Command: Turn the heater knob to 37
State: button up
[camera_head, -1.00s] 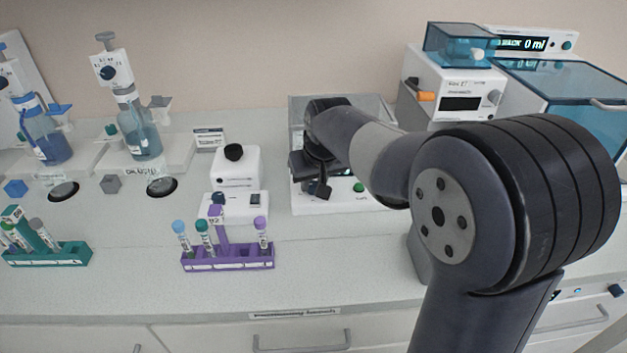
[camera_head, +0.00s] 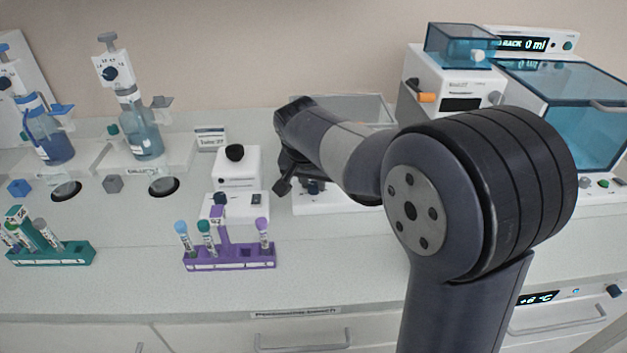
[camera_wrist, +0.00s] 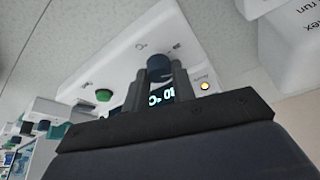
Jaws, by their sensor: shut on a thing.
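The heater is a white unit (camera_head: 335,205) at the back of the bench, mostly hidden behind my arm in the head view. The wrist view shows its white panel (camera_wrist: 120,62) upside down. There my gripper (camera_wrist: 161,74) is shut on the dark blue heater knob (camera_wrist: 160,62), with one finger on each side. The lit display (camera_wrist: 161,97) lies behind the fingers, partly covered, and shows a °C sign; its full number cannot be read. A green button (camera_wrist: 104,95) and a yellow light (camera_wrist: 205,86) flank it.
A purple tube rack (camera_head: 230,263) and a green tube rack (camera_head: 50,256) stand in front on the left. A white unit with a black top knob (camera_head: 237,170) stands left of my gripper. A white machine with a blue lid (camera_head: 455,70) stands behind my arm.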

jog(key=m+h, duration=0.1)
jog(key=m, duration=0.1)
jog(key=m+g, duration=0.1)
jog(key=m, duration=0.1)
jog(key=shift+a+m+h, duration=0.15)
jog(key=shift+m+h, duration=0.25)
dwell(0.4)
jog(key=o, duration=1)
jog(key=v, duration=1.1)
jog(key=shift+w+p, duration=0.15)
jog(key=shift+p, duration=0.2)
jog(key=shift+f, duration=0.15)
jog(key=x, duration=1)
jog(key=shift+f+b, duration=0.3)
jog(key=shift+r, duration=0.1)
